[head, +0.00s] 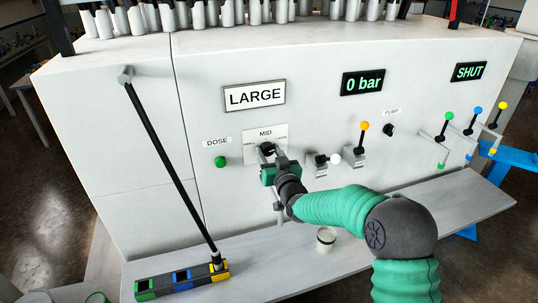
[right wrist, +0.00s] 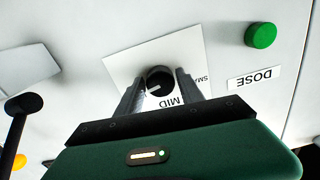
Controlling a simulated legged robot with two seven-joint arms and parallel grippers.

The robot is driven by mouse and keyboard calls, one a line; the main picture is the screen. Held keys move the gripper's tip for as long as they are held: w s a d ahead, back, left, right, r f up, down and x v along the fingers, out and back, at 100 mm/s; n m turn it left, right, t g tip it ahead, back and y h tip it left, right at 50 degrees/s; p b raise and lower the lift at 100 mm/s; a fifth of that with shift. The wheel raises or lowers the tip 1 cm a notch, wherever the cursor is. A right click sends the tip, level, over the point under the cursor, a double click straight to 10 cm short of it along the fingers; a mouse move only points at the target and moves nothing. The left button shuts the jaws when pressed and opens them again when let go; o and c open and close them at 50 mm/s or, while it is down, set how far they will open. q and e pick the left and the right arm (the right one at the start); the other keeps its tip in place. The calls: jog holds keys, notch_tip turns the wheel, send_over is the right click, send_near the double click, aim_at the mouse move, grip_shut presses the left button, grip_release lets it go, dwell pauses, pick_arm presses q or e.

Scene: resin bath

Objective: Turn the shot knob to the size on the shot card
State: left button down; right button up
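The shot knob (head: 267,149) is a black round knob on a white plate (head: 252,158) marked MID at the top. In the right wrist view the knob (right wrist: 160,78) carries a white mark, pointing down and left, near the upside-down MID. The shot card (head: 254,95) above it reads LARGE. My right gripper (head: 268,158) is at the knob. In the right wrist view its fingers (right wrist: 160,85) stand apart, one on each side of the knob; contact is hard to tell. My left gripper is not in view.
A green DOSE button (head: 220,161) is beside the plate. Levers with white (head: 335,159) and orange (head: 364,126) balls stand to the right. A long black lever (head: 170,165) slants down left. A cup (head: 326,239) stands on the shelf (head: 280,262). Displays read 0 bar (head: 362,84) and SHUT (head: 468,72).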

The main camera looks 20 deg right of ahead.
jog(key=shift+o, duration=1.1)
jog(key=shift+s, duration=0.15)
jog(key=s+b, duration=0.5)
jog(key=s, duration=1.1)
jog(key=shift+s+d, duration=0.25)
jog(key=shift+f, duration=0.15)
